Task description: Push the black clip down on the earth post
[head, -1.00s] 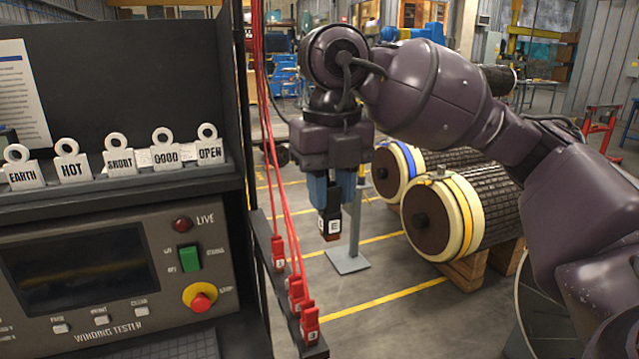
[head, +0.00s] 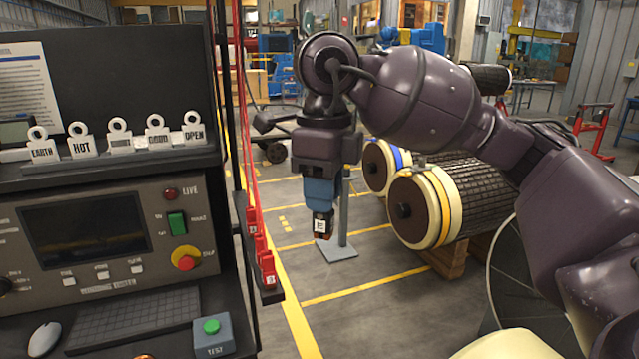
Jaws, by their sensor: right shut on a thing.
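My right gripper (head: 320,195) points straight down right of the tester and is shut on the black clip (head: 322,225). The clip has a white label and a brown-orange lower end. It hangs in the air, with open floor behind it. A grey upright post (head: 343,215) on a flat base plate stands on the floor behind the gripper, partly hidden by it. I cannot tell whether this is the earth post or whether the clip is near it in depth. My left gripper is not in view.
The winding tester (head: 100,240) fills the left, with label tags above and a green test button (head: 211,327) below. Red clips (head: 262,255) on red leads hang along its right edge. Banded rotors (head: 425,205) lie on wooden blocks at right. Pale rounded edge (head: 505,346) shows bottom right.

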